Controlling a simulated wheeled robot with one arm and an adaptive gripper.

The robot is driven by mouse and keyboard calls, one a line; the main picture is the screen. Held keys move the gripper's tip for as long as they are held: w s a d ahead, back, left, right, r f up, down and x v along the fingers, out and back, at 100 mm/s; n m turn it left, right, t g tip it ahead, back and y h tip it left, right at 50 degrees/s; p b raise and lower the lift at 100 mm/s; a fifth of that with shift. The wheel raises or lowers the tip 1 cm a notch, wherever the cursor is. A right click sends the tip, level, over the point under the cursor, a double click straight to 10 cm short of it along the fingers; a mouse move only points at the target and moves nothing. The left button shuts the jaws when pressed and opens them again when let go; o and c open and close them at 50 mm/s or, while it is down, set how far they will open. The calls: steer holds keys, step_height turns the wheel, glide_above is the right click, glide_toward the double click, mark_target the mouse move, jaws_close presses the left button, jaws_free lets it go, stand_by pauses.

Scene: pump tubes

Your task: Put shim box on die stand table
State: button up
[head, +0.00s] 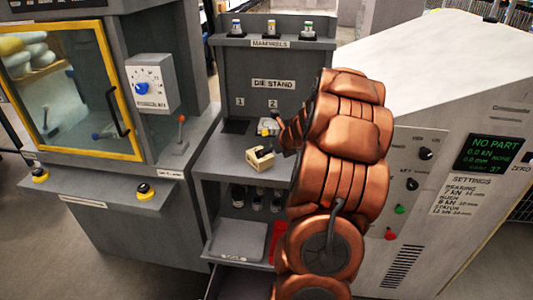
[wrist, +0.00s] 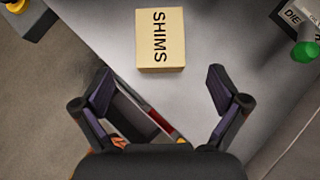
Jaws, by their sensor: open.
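The shim box (wrist: 160,55) is a small cream box marked SHIMS. It sits on the grey die stand table (wrist: 225,45), near the table's left edge in the wrist view. In the head view the box (head: 259,165) rests on the table below the DIE STAND sign, with dark marks on its upper side. My gripper (wrist: 162,92) is open and empty. In the wrist view its fingers are spread wider than the box, and the box lies ahead of the fingertips, not between them.
Spot 1 (head: 236,127) is a dark square; a yellow and grey piece (head: 268,127) sits at spot 2. A shelf above holds several small mandrels (head: 271,30). A tray (head: 238,241) and drawer are below. Machines flank the stand. A green-topped object (wrist: 305,51) is at right.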

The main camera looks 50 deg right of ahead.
steer(key=shift+v, duration=1.1)
steer(key=w+a+r+n+g+y, duration=0.15)
steer(key=a+n, duration=0.35)
steer(key=a, duration=0.5)
steer(key=w+a+r+n+t+y, duration=0.1)
steer(key=a+r+n+y, duration=0.1)
steer(key=a+n, duration=0.5)
steer(key=s+a+r+n+g+y, duration=0.1)
steer(key=s+a+n+g, duration=0.15)
steer(key=a, duration=0.65)
steer(key=s+a+n+g+y, duration=0.1)
steer(key=s+a+n, duration=0.25)
steer(key=a, duration=0.45)
steer(key=s+a+n+g, duration=0.4)
steer(key=s+a+n, duration=0.65)
steer(key=s, duration=0.35)
steer(key=s+d+n+g+h, duration=0.2)
steer(key=s+n+h, duration=0.2)
steer(key=s+n, duration=0.5)
steer(key=s, duration=0.3)
steer(key=shift+s+d+f+g, duration=0.2)
steer(key=shift+s+d+g, duration=0.05)
steer(key=shift+d+g, duration=0.05)
